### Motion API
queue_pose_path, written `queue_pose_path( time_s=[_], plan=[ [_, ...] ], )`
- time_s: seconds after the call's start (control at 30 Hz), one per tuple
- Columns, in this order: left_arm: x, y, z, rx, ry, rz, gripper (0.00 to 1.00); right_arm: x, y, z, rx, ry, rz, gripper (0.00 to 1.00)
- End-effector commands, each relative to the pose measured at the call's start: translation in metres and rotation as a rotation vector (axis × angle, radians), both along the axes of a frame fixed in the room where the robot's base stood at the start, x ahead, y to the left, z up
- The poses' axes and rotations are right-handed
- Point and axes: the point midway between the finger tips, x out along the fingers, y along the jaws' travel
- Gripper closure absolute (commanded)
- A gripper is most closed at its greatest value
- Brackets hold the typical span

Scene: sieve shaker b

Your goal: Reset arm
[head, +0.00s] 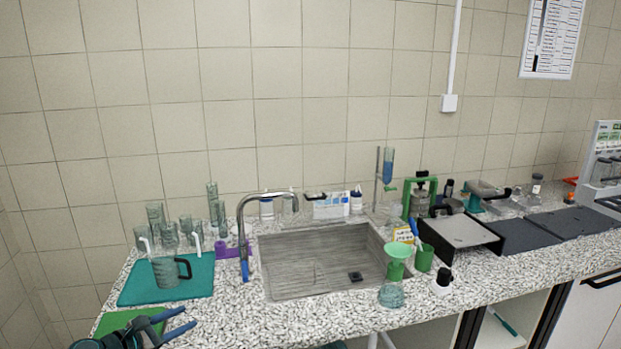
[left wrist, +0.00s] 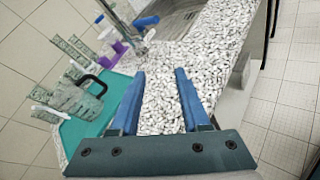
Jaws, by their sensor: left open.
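My left gripper (head: 168,325) is in the lower left of the head view, its two blue fingers apart and nothing between them. In the left wrist view its fingers (left wrist: 158,100) are spread over bare speckled counter. It is in front of the teal mat (head: 205,273), on which a grey jug with a dark handle (head: 172,272) stands. The jug also shows at the left of the left wrist view (left wrist: 78,98). My right gripper is not in view.
A sink (head: 300,285) with a curved tap (head: 240,225) is mid-counter. Several glass vessels (head: 170,235) stand behind the teal mat. A green funnel (head: 397,252) and a black-edged tray (head: 460,232) are right of the sink. The counter's front edge is close to my left gripper.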

Motion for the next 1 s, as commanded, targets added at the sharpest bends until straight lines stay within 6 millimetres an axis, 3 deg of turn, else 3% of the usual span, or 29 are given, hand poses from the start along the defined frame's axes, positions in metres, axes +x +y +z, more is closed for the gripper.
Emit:
queue_pose_path(
  time_s=[0.03, 0.17, 0.3, 0.5, 0.63, 0.8, 1.0],
  plan=[
    [0.000, -0.025, -0.009, 0.074, 0.010, -0.076, 0.54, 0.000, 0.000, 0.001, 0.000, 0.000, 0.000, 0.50],
    [-0.010, -0.091, -0.042, 0.330, 0.027, -0.324, 0.54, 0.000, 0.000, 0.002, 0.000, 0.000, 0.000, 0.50],
    [-0.036, -0.158, -0.080, 0.643, 0.013, -0.667, 0.54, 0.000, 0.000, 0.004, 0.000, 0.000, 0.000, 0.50],
    [-0.087, -0.220, -0.123, 1.045, -0.053, -1.189, 0.54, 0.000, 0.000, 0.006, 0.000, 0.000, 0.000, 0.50],
    [-0.118, -0.241, -0.139, 1.269, -0.112, -1.527, 0.54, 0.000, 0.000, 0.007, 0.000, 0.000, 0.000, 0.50],
    [-0.146, -0.252, -0.145, 1.476, -0.175, -1.888, 0.54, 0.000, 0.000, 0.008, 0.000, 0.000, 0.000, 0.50],
    [-0.159, -0.254, -0.144, 1.591, -0.210, -2.109, 0.54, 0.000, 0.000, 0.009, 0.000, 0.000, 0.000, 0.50]
  ],
)
